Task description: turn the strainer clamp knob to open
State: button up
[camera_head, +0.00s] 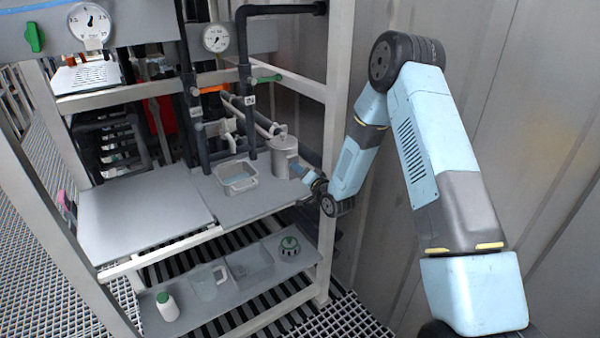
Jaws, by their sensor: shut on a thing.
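The strainer (284,154) is a grey upright cylinder with a lid, standing at the right end of the rack's grey shelf. My gripper (298,171) reaches in from the right at the strainer's lower right side. It is shut on the clamp knob there. The knob itself is mostly hidden by the fingers and too small to make out, so its turn angle cannot be told. My blue arm comes down from the upper right to the gripper.
A grey tray (238,177) with bluish liquid sits left of the strainer. Dark pipes (247,105) and a rack post (338,100) stand close by. The lower shelf holds a white bottle (168,307), a clear jug (209,282) and a green-topped part (289,246). The left worktop (145,212) is clear.

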jog(key=n, duration=0.5)
jog(key=shift+d+f+n, duration=0.1)
jog(key=shift+n, duration=0.3)
jog(key=n, duration=1.1)
jog(key=shift+s+n, duration=0.1)
jog(key=shift+n, duration=0.3)
jog(key=n, duration=0.5)
jog(key=shift+f, duration=0.15)
jog(key=shift+s+n, duration=0.1)
jog(key=shift+n, duration=0.2)
jog(key=o, duration=0.8)
jog(key=shift+c, duration=0.2)
jog(key=shift+o, duration=1.4)
jog(key=v, duration=1.3)
jog(key=shift+s, duration=0.2)
